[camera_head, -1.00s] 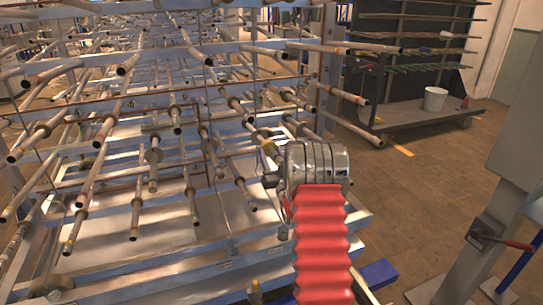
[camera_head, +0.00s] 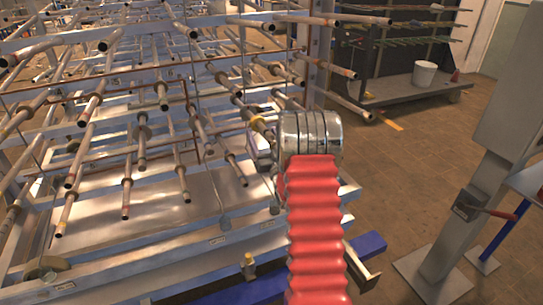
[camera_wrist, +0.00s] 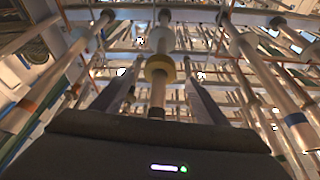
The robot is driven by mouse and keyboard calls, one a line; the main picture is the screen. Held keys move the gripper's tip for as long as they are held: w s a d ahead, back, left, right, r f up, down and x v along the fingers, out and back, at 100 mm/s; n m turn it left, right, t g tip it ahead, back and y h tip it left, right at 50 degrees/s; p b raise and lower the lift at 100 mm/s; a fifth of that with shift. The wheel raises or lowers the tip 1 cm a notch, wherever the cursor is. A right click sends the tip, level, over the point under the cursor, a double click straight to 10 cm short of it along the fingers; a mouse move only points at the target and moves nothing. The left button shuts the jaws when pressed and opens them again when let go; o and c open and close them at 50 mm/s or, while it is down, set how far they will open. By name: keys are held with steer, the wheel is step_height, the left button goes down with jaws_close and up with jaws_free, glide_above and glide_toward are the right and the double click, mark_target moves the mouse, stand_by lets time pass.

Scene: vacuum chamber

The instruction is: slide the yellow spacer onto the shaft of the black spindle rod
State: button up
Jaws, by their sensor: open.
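The yellow spacer (camera_wrist: 159,67) shows in the wrist view as a dull yellow ring around a rod, some way back from its near end. That rod (camera_wrist: 157,97) has a dark near end and points towards me; I cannot tell for sure that it is the black spindle rod. My gripper (camera_wrist: 161,78) is open, one finger on each side of the rod and ring, with gaps visible. In the head view a small yellowish ring (camera_head: 258,122) shows just left of my metal wrist, which hides most of the gripper.
A rack of many metal rods (camera_head: 125,195) fills the left, several ending close to my arm. In the wrist view, neighbouring rods (camera_wrist: 285,110) flank the gripper. A grey post (camera_head: 490,180) stands at the right. A white bucket (camera_head: 425,73) sits on a shelf cart behind. Brown floor is clear between.

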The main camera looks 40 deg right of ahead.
steer(key=v, duration=1)
steer(key=shift+f, duration=0.15)
stand_by(0.6)
